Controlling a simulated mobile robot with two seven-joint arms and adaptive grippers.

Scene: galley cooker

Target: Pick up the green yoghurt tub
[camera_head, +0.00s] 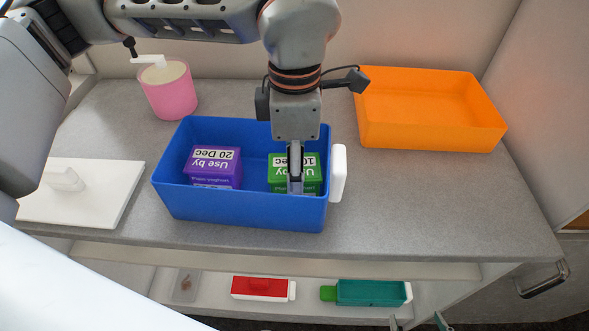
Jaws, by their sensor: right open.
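The green yoghurt tub (311,181) stands at the right end of the blue bin (240,210). A purple yoghurt tub (214,173) labelled "20 Dec" stands in the left half of the bin.
An orange bin (430,135) at the back right looks empty. A pink pot (170,97) stands at the back left and a white lid (95,195) lies at the left. Red (262,288) and teal (370,293) boxes lie on the lower shelf. The worktop's right front is clear.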

